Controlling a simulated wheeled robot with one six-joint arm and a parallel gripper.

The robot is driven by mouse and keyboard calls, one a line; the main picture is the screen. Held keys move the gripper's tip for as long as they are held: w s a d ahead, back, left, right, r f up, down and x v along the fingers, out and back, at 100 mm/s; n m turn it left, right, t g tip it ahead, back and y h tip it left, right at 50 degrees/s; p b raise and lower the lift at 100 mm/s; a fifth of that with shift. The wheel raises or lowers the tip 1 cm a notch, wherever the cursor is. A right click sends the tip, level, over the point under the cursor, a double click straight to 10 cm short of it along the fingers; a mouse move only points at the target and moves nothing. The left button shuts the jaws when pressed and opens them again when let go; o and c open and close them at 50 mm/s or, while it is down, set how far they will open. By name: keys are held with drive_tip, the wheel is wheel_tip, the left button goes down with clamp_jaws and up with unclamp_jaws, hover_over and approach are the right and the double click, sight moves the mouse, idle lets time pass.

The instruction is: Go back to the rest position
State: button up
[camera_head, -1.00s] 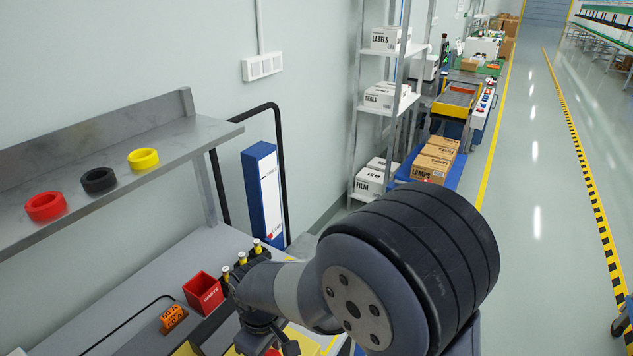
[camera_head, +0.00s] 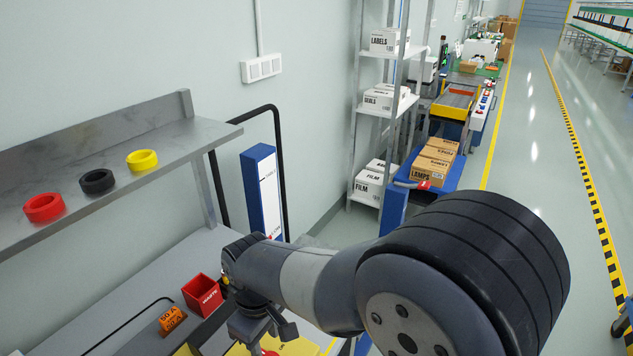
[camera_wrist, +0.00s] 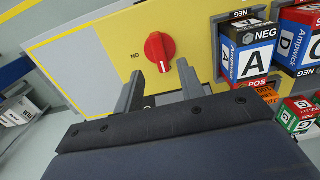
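My gripper (camera_wrist: 160,86) is open in the wrist view, its two fingers apart with nothing between them. Beyond the fingertips is a red rotary knob (camera_wrist: 160,50) on a yellow panel (camera_wrist: 95,52); it appears clear of the fingers. In the head view my gripper (camera_head: 262,330) hangs over the workbench (camera_head: 130,290), partly covered by my own arm. My arm reaches from the lower right toward the bench.
A red bin (camera_head: 203,295) and orange tag block (camera_head: 172,319) are on the bench. Red (camera_head: 44,208), black (camera_head: 97,181) and yellow (camera_head: 142,160) rings lie on the shelf. The aisle at right is clear.

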sight(268, 355)
wheel_tip(268, 355, up, 6)
drive_tip(key=f, duration=0.1)
wheel_tip(268, 355, down, 10)
drive_tip(key=shift+f, duration=0.35)
drive_tip(key=m+p, duration=0.1)
drive_tip(key=m, duration=0.4)
drive_tip(key=shift+r, duration=0.1)
drive_tip(key=m+p, duration=0.1)
drive_tip(key=m, duration=0.3)
drive_tip(key=shift+m+p, duration=0.4)
